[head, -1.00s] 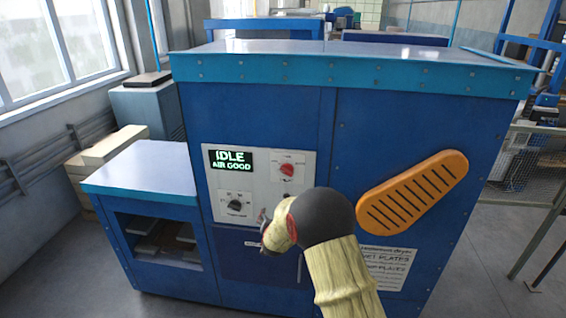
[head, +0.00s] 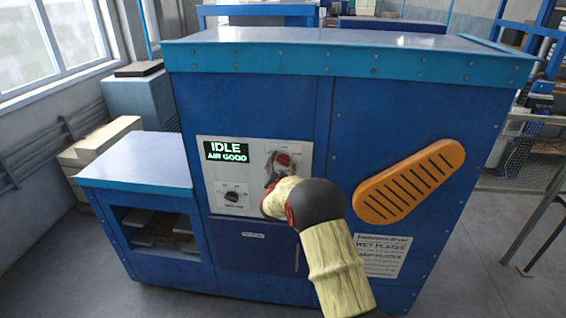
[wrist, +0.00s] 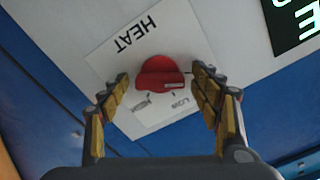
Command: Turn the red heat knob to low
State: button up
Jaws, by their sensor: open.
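The red heat knob (wrist: 162,77) sits on a white label plate marked HEAT (wrist: 135,50) in the wrist view. LOW and another, hard-to-read mark show on the plate beside the knob. In the head view my gripper (head: 274,180) is in front of the control panel (head: 205,180) and partly covers the red knob (head: 284,160).
A lit display (head: 226,151) reads IDLE, AIR GOOD. A black knob (head: 233,196) is below it. An orange slotted guard (head: 408,182) is on the blue dryer's right. A low blue side box (head: 140,160) stands at the left.

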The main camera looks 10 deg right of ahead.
jog(key=shift+w+d, duration=0.2)
jog(key=shift+w, duration=0.25)
jog(key=c, duration=0.3)
jog(key=c, duration=0.8)
jog(key=shift+c, duration=0.4)
